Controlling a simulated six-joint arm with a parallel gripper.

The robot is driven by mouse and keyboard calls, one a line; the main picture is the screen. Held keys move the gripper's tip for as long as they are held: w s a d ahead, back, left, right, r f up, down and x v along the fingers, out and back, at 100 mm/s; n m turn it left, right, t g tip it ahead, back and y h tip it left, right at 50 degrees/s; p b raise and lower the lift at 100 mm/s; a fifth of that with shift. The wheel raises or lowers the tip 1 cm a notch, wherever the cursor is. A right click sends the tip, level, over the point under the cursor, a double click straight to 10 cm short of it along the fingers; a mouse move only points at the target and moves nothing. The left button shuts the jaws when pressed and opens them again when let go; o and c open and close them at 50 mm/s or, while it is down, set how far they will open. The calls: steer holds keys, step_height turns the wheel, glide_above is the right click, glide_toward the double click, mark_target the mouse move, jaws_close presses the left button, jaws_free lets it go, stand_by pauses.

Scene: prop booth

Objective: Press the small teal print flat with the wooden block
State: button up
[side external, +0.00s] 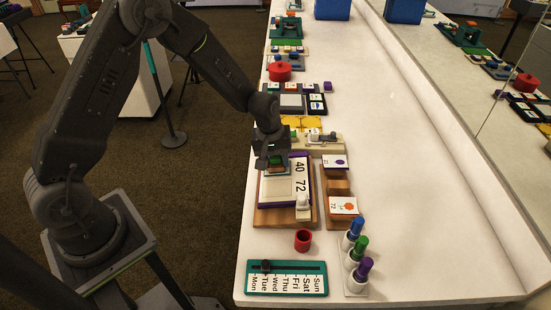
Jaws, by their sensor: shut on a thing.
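My gripper (273,162) is at the top left of a white board with a purple edge (278,190), which lies on a wooden base. It is shut on a small brownish block (278,160), most of which the fingers hide. A small sheet with a teal edge (277,172), seemingly the teal print, shows just under the block and gripper on the board. I cannot tell whether the block touches the print.
A wooden tray (338,184) with printed cards stands right of the board. A red cup (303,239), a teal weekday slider (287,278) and several markers in a white holder (355,280) stand in front. Behind are a beige stand (318,142) and a red pot (279,72). The table's right side is clear.

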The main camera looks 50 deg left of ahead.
steer(key=shift+s+a+r, duration=0.15)
steer(key=shift+r, duration=1.35)
steer(key=shift+s+a+r, duration=0.15)
steer(key=shift+r, duration=1.35)
steer(key=s+a+f+m+g, duration=0.1)
steer(key=s+a+m, duration=0.3)
steer(key=m, duration=0.5)
steer(key=shift+s+a+f, duration=0.15)
steer(key=shift+s+f, duration=0.3)
steer(key=shift+s, duration=0.65)
